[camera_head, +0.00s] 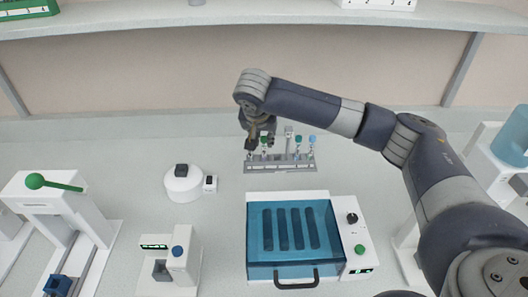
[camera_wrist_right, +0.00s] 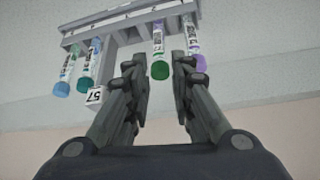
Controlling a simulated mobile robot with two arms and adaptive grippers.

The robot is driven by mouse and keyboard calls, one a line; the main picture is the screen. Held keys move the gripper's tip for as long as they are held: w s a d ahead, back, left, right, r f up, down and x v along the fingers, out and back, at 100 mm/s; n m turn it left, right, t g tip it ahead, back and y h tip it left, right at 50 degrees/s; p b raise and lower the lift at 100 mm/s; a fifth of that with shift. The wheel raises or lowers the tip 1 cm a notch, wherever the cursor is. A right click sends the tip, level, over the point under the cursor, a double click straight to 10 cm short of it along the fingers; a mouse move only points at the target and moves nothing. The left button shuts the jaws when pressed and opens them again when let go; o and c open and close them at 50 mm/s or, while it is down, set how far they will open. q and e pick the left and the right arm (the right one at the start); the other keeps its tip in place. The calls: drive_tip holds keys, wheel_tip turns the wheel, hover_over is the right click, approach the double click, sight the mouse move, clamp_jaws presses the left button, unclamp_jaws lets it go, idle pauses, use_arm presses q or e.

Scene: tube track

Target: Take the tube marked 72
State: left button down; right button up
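A grey tube rack (camera_head: 280,168) stands on the bench and holds several capped tubes. In the right wrist view the rack (camera_wrist_right: 125,16) is at the top, with a green-capped tube (camera_wrist_right: 159,50), a purple-capped tube (camera_wrist_right: 199,45), a teal-capped tube (camera_wrist_right: 90,62) and a blue-capped tube (camera_wrist_right: 66,72) pointing down. The tube markings are too small to read. My right gripper (camera_wrist_right: 156,62) is open and empty, its fingers either side of the green-capped tube in the picture; contact cannot be told. In the head view this gripper (camera_head: 260,142) is at the rack's left end. My left gripper is out of view.
A number tag (camera_wrist_right: 95,96) stands at the rack. A blue-lidded machine (camera_head: 292,240) is in front of the rack. A round white device (camera_head: 183,184) is to the left, with a small white device (camera_head: 180,265) nearer. A shelf (camera_head: 260,14) runs along the back.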

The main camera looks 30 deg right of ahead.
drive_tip(key=shift+w+d+f, duration=0.1)
drive_tip(key=shift+d+f, duration=0.05)
drive_tip(key=shift+f, duration=0.05)
drive_tip(key=c, duration=0.4)
drive_tip(key=shift+r, duration=0.1)
drive_tip(key=shift+c, duration=0.2)
wheel_tip(320, 180, up, 10)
drive_tip(key=b, duration=0.1)
drive_tip(key=shift+b, duration=0.4)
